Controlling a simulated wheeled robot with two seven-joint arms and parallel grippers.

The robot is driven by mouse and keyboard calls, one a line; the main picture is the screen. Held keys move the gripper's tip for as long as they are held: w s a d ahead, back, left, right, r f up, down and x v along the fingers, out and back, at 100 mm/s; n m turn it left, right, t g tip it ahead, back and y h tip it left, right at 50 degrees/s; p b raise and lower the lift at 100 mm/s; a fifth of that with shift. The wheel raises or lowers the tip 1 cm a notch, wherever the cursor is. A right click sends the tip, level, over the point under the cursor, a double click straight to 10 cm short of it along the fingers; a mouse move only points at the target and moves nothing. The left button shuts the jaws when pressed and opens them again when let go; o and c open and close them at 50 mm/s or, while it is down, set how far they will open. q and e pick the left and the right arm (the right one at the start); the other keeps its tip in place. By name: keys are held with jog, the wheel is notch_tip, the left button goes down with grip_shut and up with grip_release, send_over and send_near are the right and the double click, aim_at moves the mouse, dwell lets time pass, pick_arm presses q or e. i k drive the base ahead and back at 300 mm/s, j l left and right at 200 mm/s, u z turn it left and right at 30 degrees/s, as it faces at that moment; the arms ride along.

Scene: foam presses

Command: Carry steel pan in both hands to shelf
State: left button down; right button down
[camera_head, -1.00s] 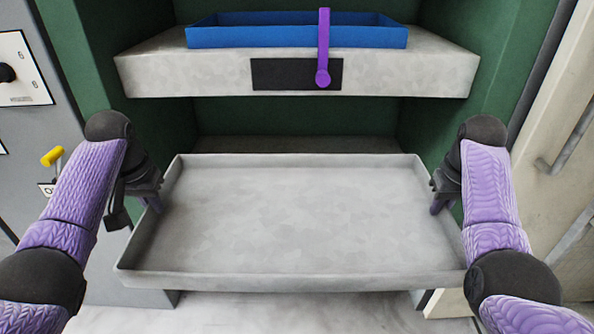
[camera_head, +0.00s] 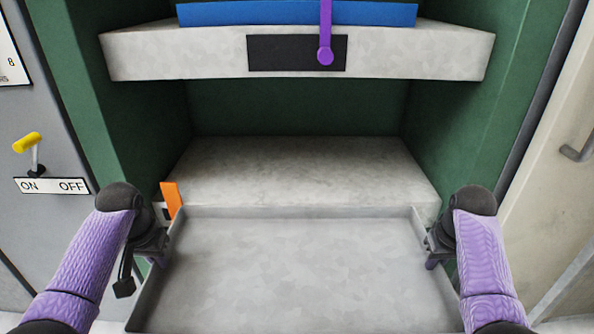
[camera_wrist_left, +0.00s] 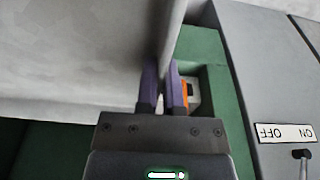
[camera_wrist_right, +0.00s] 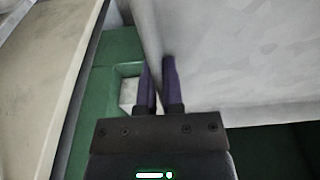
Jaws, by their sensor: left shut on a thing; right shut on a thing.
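The steel pan (camera_head: 290,270) is a wide, shallow grey tray with low walls. It looks empty and roughly level in the head view, with its near edge cut off by the frame. My left gripper (camera_head: 160,262) is shut on its left wall, and my right gripper (camera_head: 432,262) is shut on its right wall. Both wrist views show the purple fingers (camera_wrist_left: 160,88) (camera_wrist_right: 160,85) astride the thin wall. The lower shelf (camera_head: 300,168) is a bare grey slab in a green recess. The pan's far edge appears just in front of the slab.
An upper shelf (camera_head: 420,55) holds a blue tray (camera_head: 230,15), with a purple lever (camera_head: 325,35) hanging in front. Green side walls (camera_head: 130,110) (camera_head: 480,110) flank the recess. An orange piece (camera_head: 171,198) stands near my left gripper. A yellow-handled switch (camera_head: 28,143) is at left.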

aim_at(297, 168)
jog(key=i, duration=1.65)
